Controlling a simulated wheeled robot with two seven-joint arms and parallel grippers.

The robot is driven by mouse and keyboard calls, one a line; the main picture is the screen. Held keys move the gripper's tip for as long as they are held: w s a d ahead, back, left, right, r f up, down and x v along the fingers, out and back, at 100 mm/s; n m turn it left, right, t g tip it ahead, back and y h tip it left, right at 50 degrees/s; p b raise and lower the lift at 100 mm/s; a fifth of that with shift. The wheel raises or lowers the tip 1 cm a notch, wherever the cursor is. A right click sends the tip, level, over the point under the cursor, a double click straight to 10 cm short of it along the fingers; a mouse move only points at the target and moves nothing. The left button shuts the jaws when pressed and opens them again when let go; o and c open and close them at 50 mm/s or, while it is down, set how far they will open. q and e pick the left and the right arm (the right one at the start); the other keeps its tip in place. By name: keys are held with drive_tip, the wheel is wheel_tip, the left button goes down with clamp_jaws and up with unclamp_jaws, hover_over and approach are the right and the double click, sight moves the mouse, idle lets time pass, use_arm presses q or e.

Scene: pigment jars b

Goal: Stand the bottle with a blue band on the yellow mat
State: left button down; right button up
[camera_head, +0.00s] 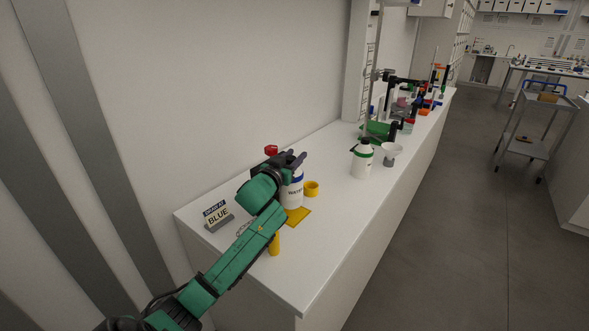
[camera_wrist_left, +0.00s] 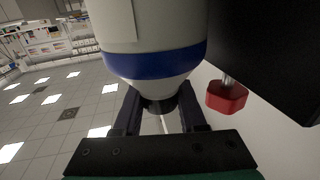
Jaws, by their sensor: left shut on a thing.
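The bottle with a blue band (camera_head: 293,193) is white and upright, with dark print on its side. The yellow mat (camera_head: 299,216) lies on the bench just below and in front of it. I cannot tell whether the bottle's base touches the mat or bench, or hangs slightly above. My left gripper (camera_head: 290,162) is shut on the bottle's neck. In the left wrist view, my fingers (camera_wrist_left: 160,112) are around the dark neck, next to the blue band (camera_wrist_left: 155,62). My right gripper is not in view.
A grey sign reading BLUE (camera_head: 218,215) stands at left. A yellow cup (camera_head: 311,188) is right beside the bottle, and a yellow cylinder (camera_head: 274,245) is near the front edge. A green-banded bottle (camera_head: 362,160) stands farther back. The front right bench is clear.

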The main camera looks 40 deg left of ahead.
use_arm(q)
wheel_tip(320, 180, down, 4)
drive_tip(key=shift+f, duration=0.1)
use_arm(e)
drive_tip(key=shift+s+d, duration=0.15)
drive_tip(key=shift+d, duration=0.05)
use_arm(q)
drive_tip(key=c, duration=0.8)
unclamp_jaws()
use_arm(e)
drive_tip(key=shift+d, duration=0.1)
use_arm(q)
drive_tip(key=shift+o, duration=0.2)
drive_tip(key=b+v, duration=0.1)
drive_tip(key=v, duration=1.1)
drive_tip(key=shift+b, duration=0.3)
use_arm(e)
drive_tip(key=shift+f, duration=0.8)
